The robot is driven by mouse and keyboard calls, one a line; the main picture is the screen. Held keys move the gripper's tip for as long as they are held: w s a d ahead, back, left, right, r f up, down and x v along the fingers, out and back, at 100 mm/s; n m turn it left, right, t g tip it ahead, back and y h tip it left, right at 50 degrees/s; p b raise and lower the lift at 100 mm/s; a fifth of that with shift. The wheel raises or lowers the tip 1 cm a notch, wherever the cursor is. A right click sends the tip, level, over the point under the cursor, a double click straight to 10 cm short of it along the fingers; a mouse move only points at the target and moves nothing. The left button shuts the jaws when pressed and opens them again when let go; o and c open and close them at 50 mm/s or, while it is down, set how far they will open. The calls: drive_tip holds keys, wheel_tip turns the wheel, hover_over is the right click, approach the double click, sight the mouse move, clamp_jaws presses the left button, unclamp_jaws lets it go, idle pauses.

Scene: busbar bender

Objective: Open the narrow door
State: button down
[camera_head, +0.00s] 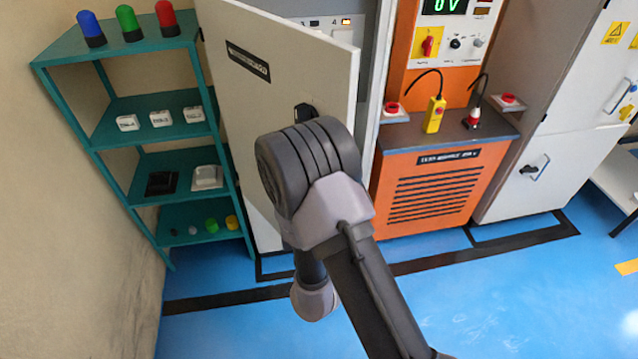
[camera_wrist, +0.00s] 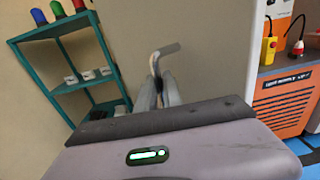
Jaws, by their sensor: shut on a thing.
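The narrow door (camera_head: 280,70) is an off-white cabinet door with a dark label near its top. It stands ajar, with part of the cabinet's inside showing past its upper right edge. In the wrist view the door (camera_wrist: 215,60) fills the middle as a plain beige face. A grey bent lever handle (camera_wrist: 168,49) sticks out from it. My gripper (camera_wrist: 163,80) is shut on this handle, with the fingers around its lower part. In the head view my wrist hides the gripper and the lower part of the door; a dark handle mount (camera_head: 305,112) shows just above.
A teal shelf (camera_head: 120,105) with coloured lamps and small boxes stands close on the door's left. An orange cabinet (camera_head: 440,190) with a yellow pendant (camera_head: 434,115) stands to the right. Blue floor (camera_head: 500,290) is free in front.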

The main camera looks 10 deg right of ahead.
drive_tip(key=shift+s+a+r, duration=0.2)
drive_tip(key=shift+a, duration=0.5)
drive_tip(key=c, duration=1.5)
unclamp_jaws()
drive_tip(key=shift+w+a+f, duration=0.1)
drive_tip(key=shift+w+f, duration=0.05)
drive_tip(key=shift+s, duration=0.2)
drive_tip(key=s+p, duration=0.3)
drive_tip(key=s, duration=0.9)
